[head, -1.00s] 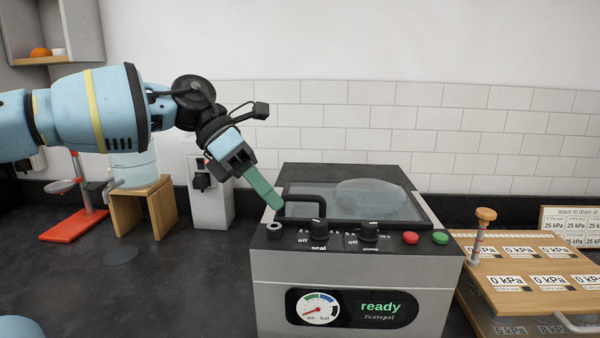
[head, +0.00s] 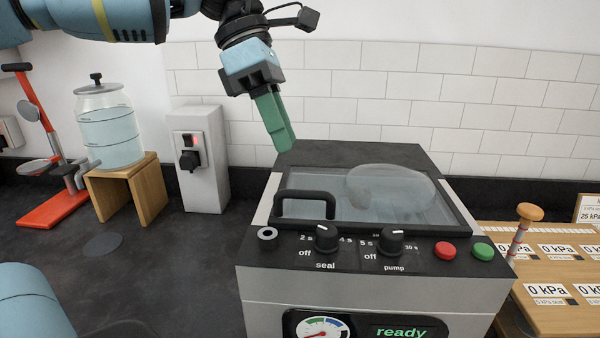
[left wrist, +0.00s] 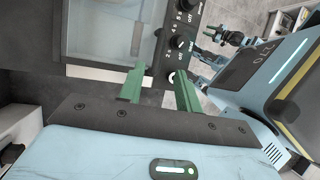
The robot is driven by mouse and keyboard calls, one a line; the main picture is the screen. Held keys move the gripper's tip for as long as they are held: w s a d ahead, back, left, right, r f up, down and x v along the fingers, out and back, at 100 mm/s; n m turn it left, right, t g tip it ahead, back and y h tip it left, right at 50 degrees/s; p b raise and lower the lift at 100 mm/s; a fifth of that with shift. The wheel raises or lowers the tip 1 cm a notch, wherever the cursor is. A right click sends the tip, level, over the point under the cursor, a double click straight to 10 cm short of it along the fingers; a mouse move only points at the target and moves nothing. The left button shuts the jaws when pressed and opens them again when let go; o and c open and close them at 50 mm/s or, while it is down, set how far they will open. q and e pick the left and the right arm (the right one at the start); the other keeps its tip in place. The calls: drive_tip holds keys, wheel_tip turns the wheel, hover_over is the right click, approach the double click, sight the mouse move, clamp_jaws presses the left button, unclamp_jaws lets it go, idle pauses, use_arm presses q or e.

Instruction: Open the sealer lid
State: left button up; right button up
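The sealer (head: 360,288) is a grey box with a black top panel. Its lid (head: 345,217), a clear pane in a dark frame, lies shut. A black bar handle (head: 305,195) stands at the lid's front left. A pale rounded shape shows under the pane. My left gripper (head: 284,145) points down above the lid's back left, apart from the handle. In the left wrist view its two green fingers (left wrist: 158,85) are spread with nothing between them, and the lid pane (left wrist: 100,28) lies beyond.
Knobs (head: 327,238), a red button (head: 445,251) and a green button (head: 483,252) line the sealer's front. A grey switch box (head: 200,160) and a water jar (head: 108,135) on a wooden stand are left. A wooden board (head: 560,270) is right.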

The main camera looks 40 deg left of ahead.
use_arm(q)
drive_tip(key=x, duration=0.7)
drive_tip(key=shift+f+p, duration=0.15)
drive_tip(key=shift+p, duration=0.2)
clamp_jaws()
